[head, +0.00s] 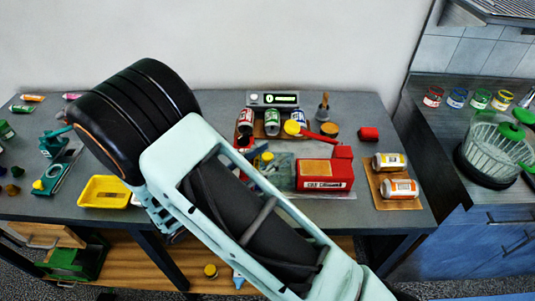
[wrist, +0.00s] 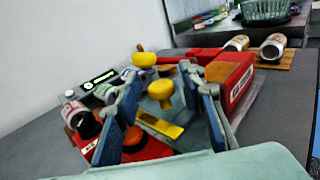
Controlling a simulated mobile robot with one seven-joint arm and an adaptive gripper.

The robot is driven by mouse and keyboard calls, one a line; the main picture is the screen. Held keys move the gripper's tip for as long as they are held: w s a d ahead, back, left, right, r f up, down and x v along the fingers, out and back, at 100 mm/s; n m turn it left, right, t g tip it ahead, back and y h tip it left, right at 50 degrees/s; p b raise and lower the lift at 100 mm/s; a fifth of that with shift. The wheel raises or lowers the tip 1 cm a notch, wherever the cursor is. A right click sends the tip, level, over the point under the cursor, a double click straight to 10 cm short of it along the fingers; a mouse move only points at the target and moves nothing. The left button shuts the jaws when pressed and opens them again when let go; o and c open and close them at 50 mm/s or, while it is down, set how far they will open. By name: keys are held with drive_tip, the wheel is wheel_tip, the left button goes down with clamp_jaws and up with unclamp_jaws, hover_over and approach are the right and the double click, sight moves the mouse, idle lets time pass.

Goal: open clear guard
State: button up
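A red machine (head: 325,174) stands on the grey bench, with a see-through greenish guard (head: 283,168) on its left side. The red machine also shows in the wrist view (wrist: 230,80). There a yellow round knob (wrist: 160,91) on a grey-green part sits between the fingers, with a yellow labelled bar below it. My gripper (wrist: 160,76) is open, its two blue-padded fingers apart on either side of the knob. I cannot tell whether either finger touches it. In the head view my arm hides most of the gripper. The guard's edges are hard to make out in the wrist view.
Several cans (head: 272,121) stand behind the machine before a lit green display (head: 274,99). Two cans lie on a wooden board (head: 400,204) at right. A yellow tray (head: 104,192) is at left. Bare bench lies in front of the machine.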

drive_tip(key=shift+d, duration=0.1)
clamp_jaws()
idle(0.4)
drive_tip(key=shift+d, duration=0.45)
drive_tip(key=d, duration=1)
drive_tip(key=shift+s, duration=0.1)
unclamp_jaws()
